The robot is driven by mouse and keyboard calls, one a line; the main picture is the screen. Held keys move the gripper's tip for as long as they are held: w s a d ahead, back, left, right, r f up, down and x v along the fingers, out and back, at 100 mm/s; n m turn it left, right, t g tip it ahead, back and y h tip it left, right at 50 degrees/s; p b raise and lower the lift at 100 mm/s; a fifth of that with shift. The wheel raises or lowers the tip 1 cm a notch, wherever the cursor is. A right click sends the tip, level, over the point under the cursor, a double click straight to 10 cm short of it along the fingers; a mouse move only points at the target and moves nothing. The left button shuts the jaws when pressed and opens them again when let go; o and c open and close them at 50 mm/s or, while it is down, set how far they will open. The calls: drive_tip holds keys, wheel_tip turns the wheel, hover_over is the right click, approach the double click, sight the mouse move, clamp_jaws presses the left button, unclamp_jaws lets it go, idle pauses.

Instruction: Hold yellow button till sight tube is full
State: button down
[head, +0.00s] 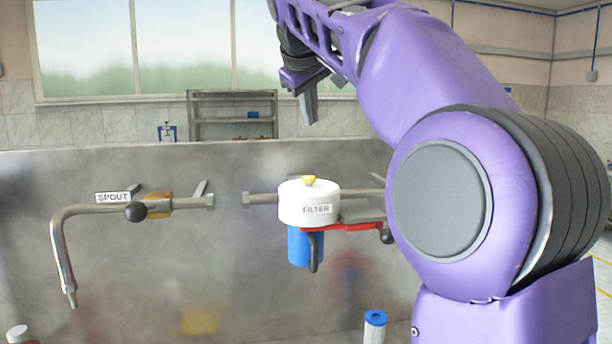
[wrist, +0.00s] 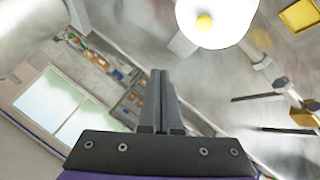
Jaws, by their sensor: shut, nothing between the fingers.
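The yellow button (head: 309,180) sits on top of the white filter head (head: 300,205), labelled FILTER, which is mounted on a horizontal pipe along the grey metal panel. In the wrist view the button (wrist: 204,22) shows as a yellow dot on the round white top. A blue cylinder (head: 299,247) hangs below the filter head; I cannot make out any fill level in it. My gripper (head: 309,108) is shut and empty, above the button and apart from it. In the wrist view its fingers (wrist: 158,85) are together, pointing beside the white top.
A bent spout pipe (head: 62,250) with a SPOUT label and black-knobbed valve handle is at the left. A red handle (head: 345,227) sits under the filter head. A white-and-blue cartridge (head: 375,328) stands at the bottom. Space above the filter is clear.

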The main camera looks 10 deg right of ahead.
hover_over(310, 180)
wheel_tip(310, 180, down, 7)
drive_tip(key=shift+f+b, duration=0.1)
drive_tip(key=shift+b, duration=0.35)
drive_tip(key=shift+f+b, duration=0.65)
drive_tip(key=shift+f, duration=0.15)
drive_tip(key=shift+f, duration=0.15)
idle(1.4)
drive_tip(key=shift+f, duration=0.25)
drive_tip(key=shift+f+b, duration=0.55)
idle(1.3)
idle(0.4)
drive_tip(key=shift+r+p, duration=0.95)
drive_tip(key=shift+r, duration=0.15)
